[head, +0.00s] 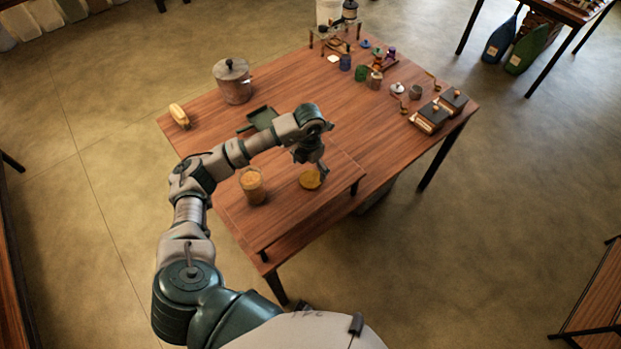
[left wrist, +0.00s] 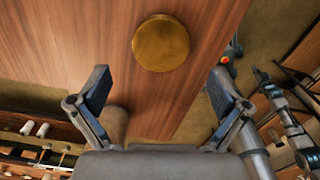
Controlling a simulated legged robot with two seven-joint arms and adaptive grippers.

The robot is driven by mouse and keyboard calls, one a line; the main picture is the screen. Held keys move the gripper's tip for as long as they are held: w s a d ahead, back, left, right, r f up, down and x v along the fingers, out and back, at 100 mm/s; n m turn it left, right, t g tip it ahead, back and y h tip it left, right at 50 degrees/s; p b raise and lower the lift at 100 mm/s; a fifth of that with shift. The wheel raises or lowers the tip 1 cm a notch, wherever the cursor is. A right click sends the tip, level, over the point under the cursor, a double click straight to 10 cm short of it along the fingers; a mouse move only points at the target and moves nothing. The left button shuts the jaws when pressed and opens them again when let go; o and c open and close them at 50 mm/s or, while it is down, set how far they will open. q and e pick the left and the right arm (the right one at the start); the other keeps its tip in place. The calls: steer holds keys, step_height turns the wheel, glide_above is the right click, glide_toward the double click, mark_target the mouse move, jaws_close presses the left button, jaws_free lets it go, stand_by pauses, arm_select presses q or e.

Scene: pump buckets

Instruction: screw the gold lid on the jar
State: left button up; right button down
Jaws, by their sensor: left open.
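The gold lid (head: 310,180) lies flat on the near part of the wooden table. In the left wrist view the gold lid (left wrist: 160,43) shows as a round disc beyond the fingertips, roughly centred between them. The jar (head: 252,186), clear with orange-tan contents, stands upright to the left of the lid. In the left wrist view a part of what seems to be the jar (left wrist: 115,122) shows behind the left finger. My left gripper (head: 322,166) is above the lid; in the left wrist view the gripper (left wrist: 158,88) is open and empty.
A dark green tray (head: 261,118) lies behind my left forearm. A metal pot (head: 233,82) and a yellow object (head: 179,116) stand at the back left. Dark boxes (head: 432,116) and several small items occupy the right and far parts. The wood around the lid is clear.

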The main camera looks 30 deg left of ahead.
mark_target(310, 179)
arm_select(q)
steer(key=shift+f+p, duration=0.55)
steer(key=shift+f, duration=2.05)
steer(key=c, duration=0.8)
